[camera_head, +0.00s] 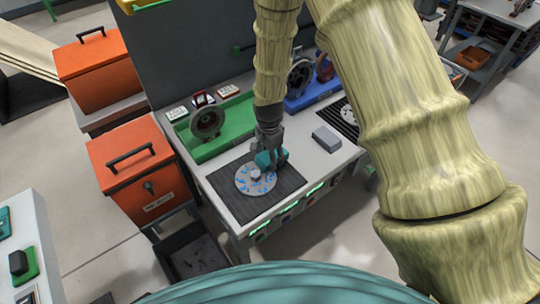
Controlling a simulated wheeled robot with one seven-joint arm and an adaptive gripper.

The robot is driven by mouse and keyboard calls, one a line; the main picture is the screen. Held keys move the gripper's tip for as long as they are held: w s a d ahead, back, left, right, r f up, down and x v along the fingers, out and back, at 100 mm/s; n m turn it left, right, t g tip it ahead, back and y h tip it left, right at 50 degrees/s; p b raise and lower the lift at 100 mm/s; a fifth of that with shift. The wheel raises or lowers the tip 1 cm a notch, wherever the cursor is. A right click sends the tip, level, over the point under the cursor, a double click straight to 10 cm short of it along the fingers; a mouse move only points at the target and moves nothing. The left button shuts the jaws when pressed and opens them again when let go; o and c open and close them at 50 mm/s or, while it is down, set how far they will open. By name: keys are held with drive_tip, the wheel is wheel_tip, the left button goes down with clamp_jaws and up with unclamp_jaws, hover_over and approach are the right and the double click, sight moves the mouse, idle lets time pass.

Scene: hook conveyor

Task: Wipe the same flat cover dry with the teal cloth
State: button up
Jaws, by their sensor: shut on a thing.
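The flat cover (243,187) is a pale round disc lying on a dark ribbed mat (287,183) on the workbench. Blue wet-looking spots are scattered over its face, with a pale raised part near its middle. My gripper (270,154) is shut on the teal cloth (264,160), at the cover's upper right edge. I cannot tell whether the cloth touches the cover. My gripper hides part of the cloth.
A green tray (221,138) with a dark round part stands behind the mat, and a blue tray (313,99) is behind to the right. A grey block (326,138) lies right of my gripper. Orange bins (138,172) stand left of the bench.

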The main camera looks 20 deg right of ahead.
sight(277, 171)
drive_tip(key=shift+f, duration=0.35)
idle(0.5)
drive_tip(key=shift+s, duration=0.1)
drive_tip(key=shift+s+d+r, duration=0.1)
drive_tip(key=shift+s+d, duration=0.25)
drive_tip(key=shift+s, duration=0.45)
drive_tip(key=shift+s+d, duration=0.2)
drive_tip(key=shift+s, duration=0.4)
drive_tip(key=shift+s+d, duration=0.2)
drive_tip(key=shift+s, duration=0.4)
drive_tip(key=shift+w+p, duration=0.2)
drive_tip(key=shift+p, duration=0.1)
drive_tip(key=shift+w+a, duration=0.35)
drive_tip(key=shift+w, duration=0.55)
drive_tip(key=shift+w, duration=0.15)
